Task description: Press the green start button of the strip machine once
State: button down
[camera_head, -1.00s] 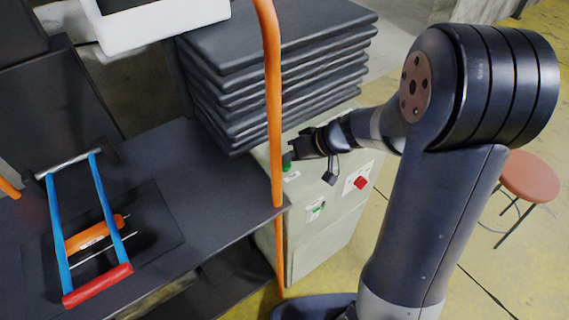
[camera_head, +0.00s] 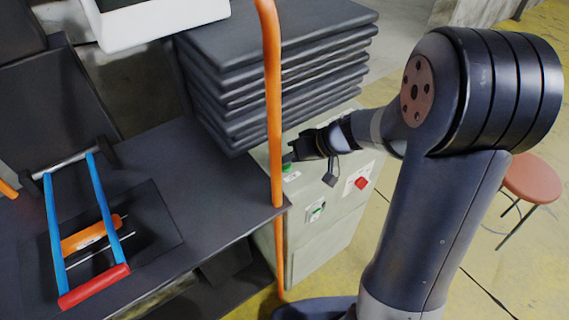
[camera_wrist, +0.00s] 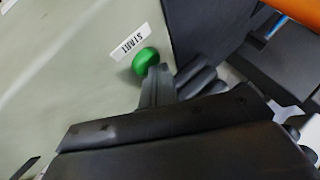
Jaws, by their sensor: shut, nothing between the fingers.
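The green start button (camera_wrist: 145,60) sits on the pale panel of the strip machine (camera_head: 325,235), beside a white label reading START (camera_wrist: 130,42). In the head view the green button (camera_head: 287,168) shows just below the fingertips. My gripper (camera_head: 290,157) is shut and empty. In the wrist view the shut fingertips (camera_wrist: 157,72) are right at the button's edge and hide a small part of it. I cannot tell for certain whether they touch it. A red control (camera_head: 361,182) is on the same machine, to the right of the green button.
A stack of dark slabs (camera_head: 270,60) stands just behind the button. An orange post (camera_head: 272,110) rises left of it. A dark table (camera_head: 190,180) with a blue and red frame (camera_head: 112,225) is at the left. A red stool (camera_head: 532,178) stands at the right.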

aim_at(289, 167)
jog(key=shift+r, duration=0.85)
jog(key=shift+r+p, duration=1.55)
jog(key=shift+r, duration=1)
jog(key=shift+f, duration=0.2)
